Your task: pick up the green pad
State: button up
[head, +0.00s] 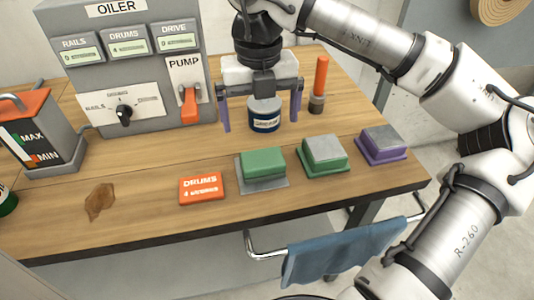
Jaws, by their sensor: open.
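The green pad (263,162) is a small green block lying on a grey base plate (263,186) near the front of the wooden bench. My gripper (262,115) is open, its two purple-grey fingers pointing down and spread wide, above and behind the green pad. Nothing shows between the fingers in its grip; a dark-labelled grease tin (264,117) appears between them in the picture, seemingly on the bench behind. I cannot tell its exact distance from the fingers.
A grey block on a green base (324,153) and one on a purple base (381,144) stand right of the pad. An orange DRUMS sign (201,188) lies left. The oiler panel (125,65) and an orange-handled tool (319,85) stand behind. A blue cloth (342,252) hangs in front.

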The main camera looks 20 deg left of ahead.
send_over(262, 158)
jog(key=f, duration=0.4)
jog(key=s+f, duration=0.1)
jog(key=f, duration=0.2)
jog(key=shift+w+f+p, duration=0.15)
jog(key=shift+f+p, duration=0.15)
jog(key=shift+f, duration=0.6)
jog(key=shift+w+f+p, duration=0.2)
jog(key=shift+f+p, duration=0.05)
jog(key=shift+f, duration=0.7)
jog(key=shift+w+f+p, duration=0.15)
jog(key=shift+f+p, duration=0.15)
jog(key=shift+f, duration=0.6)
jog(key=c, duration=0.9)
notch_tip(262, 158, up, 10)
jog(key=shift+r+b, duration=0.1)
jog(key=shift+b, duration=0.5)
jog(key=shift+o, duration=1.2)
jog(key=shift+c, duration=0.8)
jog(key=shift+s, duration=0.1)
